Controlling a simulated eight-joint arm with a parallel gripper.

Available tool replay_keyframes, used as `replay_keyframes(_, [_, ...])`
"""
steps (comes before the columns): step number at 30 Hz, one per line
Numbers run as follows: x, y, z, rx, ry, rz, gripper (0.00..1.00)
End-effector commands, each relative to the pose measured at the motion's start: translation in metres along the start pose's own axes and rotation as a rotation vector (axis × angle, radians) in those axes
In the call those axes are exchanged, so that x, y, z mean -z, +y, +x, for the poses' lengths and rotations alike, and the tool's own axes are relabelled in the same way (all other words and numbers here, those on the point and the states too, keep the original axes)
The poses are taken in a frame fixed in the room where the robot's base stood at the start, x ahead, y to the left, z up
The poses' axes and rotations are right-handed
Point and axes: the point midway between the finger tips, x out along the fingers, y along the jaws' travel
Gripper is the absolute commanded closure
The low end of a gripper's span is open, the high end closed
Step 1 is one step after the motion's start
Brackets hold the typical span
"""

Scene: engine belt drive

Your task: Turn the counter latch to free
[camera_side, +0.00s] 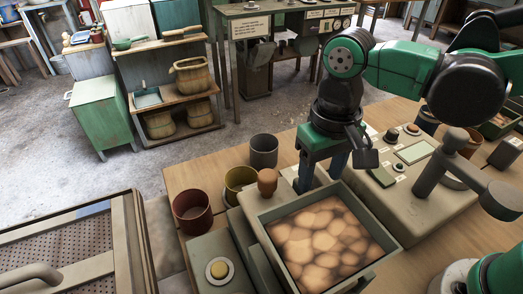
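My gripper (321,174) points down over the counter (215,170), behind the tray of rounded brown pieces (318,240). Its two dark blue fingers stand apart with a gap between them, and I see nothing held. A brown rounded knob (267,182) stands to the left of the fingers, apart from them. I cannot tell which part is the counter latch. The surface right behind the fingers is partly hidden by my arm.
A dark cup (264,151), an olive cup (239,184) and a red-brown cup (192,211) stand left of the tray. A beige panel (425,205) with small controls lies to the right. A perforated bench (70,250) stands at the front left.

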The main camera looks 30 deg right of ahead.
Motion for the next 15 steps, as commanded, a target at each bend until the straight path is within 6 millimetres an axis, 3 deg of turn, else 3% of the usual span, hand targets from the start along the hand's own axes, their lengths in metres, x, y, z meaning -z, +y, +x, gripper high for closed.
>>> replay_keyframes(8, [0.000,0.000,-0.001,-0.001,-0.001,-0.001,0.46])
replay_keyframes(15, [0.000,0.000,-0.024,0.000,0.000,-0.001,0.46])
